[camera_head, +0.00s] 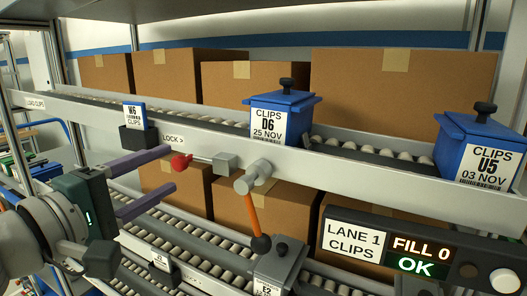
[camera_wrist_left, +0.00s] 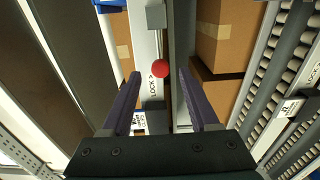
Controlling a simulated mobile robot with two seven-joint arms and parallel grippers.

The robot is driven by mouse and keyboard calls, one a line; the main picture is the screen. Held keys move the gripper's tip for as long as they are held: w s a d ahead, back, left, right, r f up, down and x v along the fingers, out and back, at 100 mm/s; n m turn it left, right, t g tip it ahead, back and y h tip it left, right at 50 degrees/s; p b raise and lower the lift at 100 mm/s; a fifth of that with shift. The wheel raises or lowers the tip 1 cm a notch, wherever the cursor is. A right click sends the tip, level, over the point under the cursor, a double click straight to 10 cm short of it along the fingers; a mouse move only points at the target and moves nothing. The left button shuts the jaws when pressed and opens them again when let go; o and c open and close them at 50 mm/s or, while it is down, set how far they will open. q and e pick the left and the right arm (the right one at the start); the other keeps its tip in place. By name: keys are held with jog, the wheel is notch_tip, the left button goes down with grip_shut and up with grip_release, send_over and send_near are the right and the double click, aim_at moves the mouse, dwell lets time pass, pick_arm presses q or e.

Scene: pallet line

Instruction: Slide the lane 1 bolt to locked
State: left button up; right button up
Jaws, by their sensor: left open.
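The lane 1 bolt is a thin metal rod with a red knob (camera_head: 181,162) at its left end, running into a grey block (camera_head: 225,163) on the front rail. A "LOCK >" label on the rail above it points right, toward the block. My left gripper (camera_head: 172,169) is open, with its two purple fingers reaching in from the left, their tips close to the knob. In the left wrist view the knob (camera_wrist_left: 159,68) appears between the fingertips (camera_wrist_left: 159,74), with visible gaps on both sides. My right gripper is not in view.
An orange lever (camera_head: 253,214) hangs from a metal pivot (camera_head: 253,177) just right of the block. Blue clip bins (camera_head: 280,115) stand on the upper rollers, with cardboard boxes (camera_head: 390,85) behind. A lane 1 display (camera_head: 420,254) reads FILL 0, OK at lower right.

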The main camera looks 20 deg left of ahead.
aim_at(176, 165)
pick_arm(q)
jog(key=shift+w+d, duration=0.2)
jog(key=shift+w, duration=2.15)
grip_shut()
